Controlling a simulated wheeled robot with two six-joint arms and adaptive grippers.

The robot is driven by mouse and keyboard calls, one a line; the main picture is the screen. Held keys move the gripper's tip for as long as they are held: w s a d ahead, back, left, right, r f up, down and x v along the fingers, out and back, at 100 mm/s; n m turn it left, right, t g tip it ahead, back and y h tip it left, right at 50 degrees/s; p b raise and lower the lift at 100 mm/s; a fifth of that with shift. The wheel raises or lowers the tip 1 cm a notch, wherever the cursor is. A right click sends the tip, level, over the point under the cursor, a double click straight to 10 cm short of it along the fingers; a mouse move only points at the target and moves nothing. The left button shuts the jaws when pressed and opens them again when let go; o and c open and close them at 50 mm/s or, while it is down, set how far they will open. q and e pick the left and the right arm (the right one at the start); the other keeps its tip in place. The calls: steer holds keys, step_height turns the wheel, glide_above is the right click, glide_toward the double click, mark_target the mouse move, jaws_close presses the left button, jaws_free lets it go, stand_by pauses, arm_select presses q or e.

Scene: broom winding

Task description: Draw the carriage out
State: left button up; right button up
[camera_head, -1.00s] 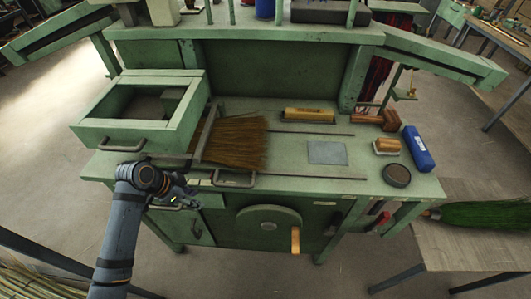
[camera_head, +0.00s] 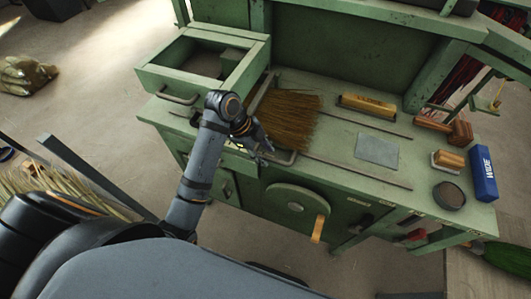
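The carriage lies on the green bench top between two dark rails, with a bundle of brown bristles (camera_head: 286,118) on it. Its metal pull handle (camera_head: 287,160) shows at the bench's front edge. My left gripper (camera_head: 267,147) is over the front of the bench, beside the left end of that handle. It is small and dark here, so I cannot tell whether its fingers touch the handle or how far apart they are. My forearm and wrist hide part of the carriage's left side and the bench front. My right gripper is not in view.
An open green drawer box (camera_head: 205,62) stands left of the bristles. A grey plate (camera_head: 377,150), a yellow block (camera_head: 367,107), a round dark tin (camera_head: 449,196) and a blue box (camera_head: 483,174) lie on the right. A crank disc (camera_head: 293,206) is on the front.

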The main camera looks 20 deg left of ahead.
arm_select(q)
steer(key=shift+w+d+f, duration=0.15)
steer(key=shift+d+f, duration=0.05)
steer(key=shift+f, duration=0.25)
jaws_close()
